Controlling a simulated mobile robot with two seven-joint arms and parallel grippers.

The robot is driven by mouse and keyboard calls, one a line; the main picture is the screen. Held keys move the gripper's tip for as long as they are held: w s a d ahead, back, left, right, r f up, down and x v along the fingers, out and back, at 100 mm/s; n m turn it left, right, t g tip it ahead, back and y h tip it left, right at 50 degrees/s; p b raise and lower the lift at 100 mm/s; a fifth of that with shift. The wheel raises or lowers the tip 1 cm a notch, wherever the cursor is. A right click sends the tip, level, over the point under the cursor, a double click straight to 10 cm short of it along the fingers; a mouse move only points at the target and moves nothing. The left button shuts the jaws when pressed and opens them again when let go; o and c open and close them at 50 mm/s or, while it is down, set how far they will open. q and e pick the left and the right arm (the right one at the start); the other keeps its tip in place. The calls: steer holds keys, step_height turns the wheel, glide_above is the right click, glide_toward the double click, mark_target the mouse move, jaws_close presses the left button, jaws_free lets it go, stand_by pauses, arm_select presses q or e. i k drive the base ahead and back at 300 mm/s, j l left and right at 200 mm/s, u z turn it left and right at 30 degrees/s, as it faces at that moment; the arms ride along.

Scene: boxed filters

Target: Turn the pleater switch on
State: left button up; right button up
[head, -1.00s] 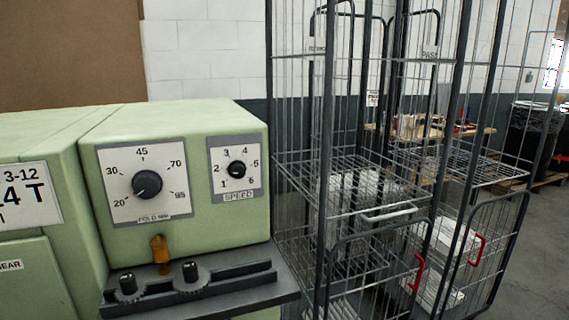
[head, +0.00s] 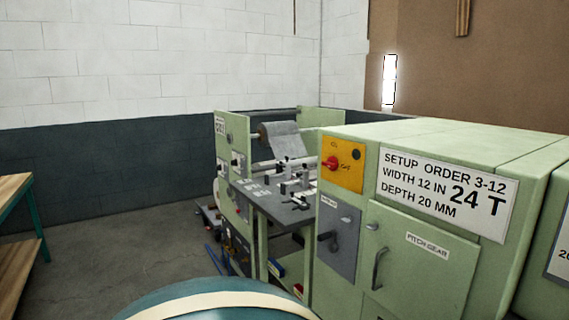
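The pleater is a pale green machine (head: 410,285) on the right of the head view. A yellow panel (head: 343,177) on its front face carries a red rotary switch (head: 331,163) with small lettering beside it. The lettering is too small to read surely, and I cannot tell which position the switch is in. A white sign (head: 432,190) reading "SETUP ORDER 3-12" is right of the panel. Neither of my grippers is in view.
Below the yellow panel is a grey plate with a dark lever (head: 326,237). A "PITCH GEAR" door (head: 420,262) has a handle. A grey worktable (head: 270,205) and a paper roll (head: 283,138) are behind.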

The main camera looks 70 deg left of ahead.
mark_target(332, 162)
steer(key=j+u, duration=0.1)
steer(key=u, duration=1.85)
